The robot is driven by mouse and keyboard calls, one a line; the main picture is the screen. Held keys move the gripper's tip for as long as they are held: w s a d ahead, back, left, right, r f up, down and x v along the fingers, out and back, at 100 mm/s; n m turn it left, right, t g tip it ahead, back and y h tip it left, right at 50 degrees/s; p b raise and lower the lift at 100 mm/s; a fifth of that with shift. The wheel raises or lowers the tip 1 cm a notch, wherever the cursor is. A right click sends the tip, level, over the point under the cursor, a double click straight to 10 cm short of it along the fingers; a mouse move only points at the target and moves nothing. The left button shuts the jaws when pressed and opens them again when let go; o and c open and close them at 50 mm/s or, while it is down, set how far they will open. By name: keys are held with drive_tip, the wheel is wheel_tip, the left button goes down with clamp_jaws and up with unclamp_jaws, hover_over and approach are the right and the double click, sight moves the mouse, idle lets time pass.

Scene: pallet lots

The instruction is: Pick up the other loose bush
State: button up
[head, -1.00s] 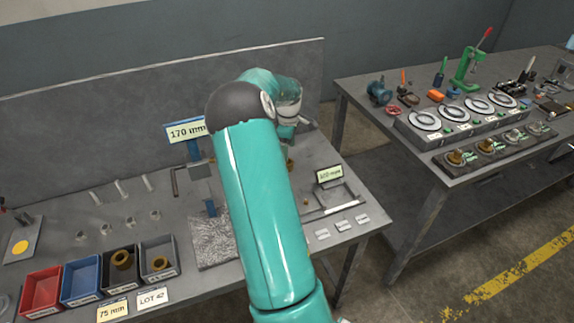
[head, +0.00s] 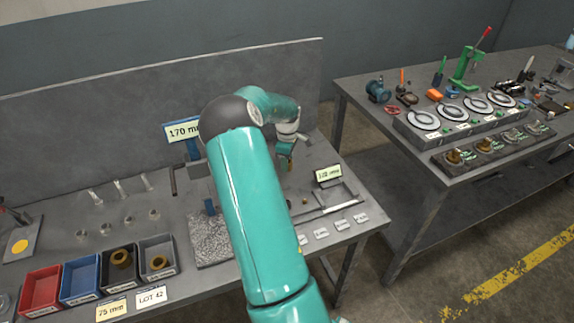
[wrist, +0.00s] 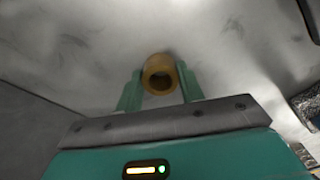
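A loose bronze bush (wrist: 160,75) shows between the two teal fingers of my gripper (wrist: 160,88) in the wrist view, its round bore facing the camera. The fingers are close on both sides of it; whether both press on it I cannot tell. In the head view my gripper (head: 287,152) is low over the bench, right of the 170 mm sign, and the bush (head: 290,166) shows just below it. Another bush (head: 121,257) sits in the black bin, and another (head: 158,262) in the grey bin.
Red (head: 42,289) and blue (head: 80,278) bins stand at the front left. The 170 mm sign (head: 181,131) and a small sign (head: 328,173) by a tray flank my arm. A back panel (head: 110,120) bounds the bench. A second bench (head: 440,165) with fixtures stands right.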

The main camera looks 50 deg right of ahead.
drive_tip(key=shift+c, duration=1.3)
drive_tip(key=shift+r, duration=0.1)
